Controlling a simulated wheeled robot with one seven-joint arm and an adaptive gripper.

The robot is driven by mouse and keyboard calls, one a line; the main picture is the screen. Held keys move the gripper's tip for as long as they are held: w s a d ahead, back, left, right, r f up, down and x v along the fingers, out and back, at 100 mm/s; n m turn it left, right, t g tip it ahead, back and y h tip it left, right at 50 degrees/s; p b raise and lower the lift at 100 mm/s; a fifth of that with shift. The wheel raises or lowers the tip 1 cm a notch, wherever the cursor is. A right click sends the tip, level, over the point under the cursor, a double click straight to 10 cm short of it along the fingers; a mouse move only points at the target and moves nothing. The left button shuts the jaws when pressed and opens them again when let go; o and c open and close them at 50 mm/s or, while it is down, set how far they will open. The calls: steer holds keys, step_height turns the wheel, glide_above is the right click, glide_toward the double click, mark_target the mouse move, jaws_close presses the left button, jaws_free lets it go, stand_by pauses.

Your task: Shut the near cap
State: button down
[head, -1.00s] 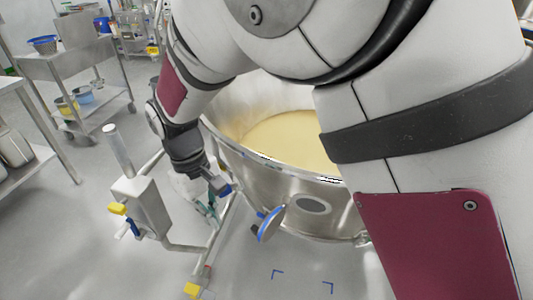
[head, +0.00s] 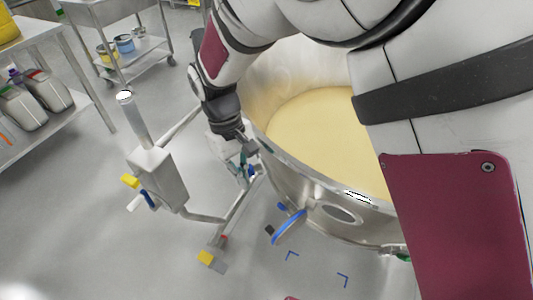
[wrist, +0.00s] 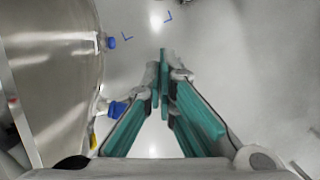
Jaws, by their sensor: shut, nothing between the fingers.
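The near cap (head: 289,228) is a blue-rimmed disc on the lower side of the large steel bowl (head: 300,186). It stands swung out, seen nearly edge-on, to the left of the oval port (head: 341,214), which is uncovered. My gripper (head: 247,170), with green finger pads, is beside the bowl wall, above and left of the cap and apart from it in the head view. In the wrist view the fingers (wrist: 163,75) are shut with nothing between them. Small blue parts (wrist: 112,42) show by the bowl there; I cannot tell whether they belong to the cap.
A metal stand with a grey box (head: 157,178) and yellow-ended feet (head: 207,258) is left of the bowl. A steel cart (head: 135,62) and a shelf with containers (head: 50,95) are farther left. The floor in front is open, with blue corner marks (head: 342,280).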

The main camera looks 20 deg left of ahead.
mark_target(287, 225)
steer(key=s+d+f, duration=0.2)
steer(key=d+f, duration=0.3)
steer(key=f, duration=0.4)
steer(key=shift+s+d, duration=0.2)
steer(key=shift+s, duration=0.15)
steer(key=shift+s, duration=0.1)
steer(key=shift+s+d+n, duration=0.2)
steer(key=shift+s+n, duration=0.1)
steer(key=shift+n, duration=0.1)
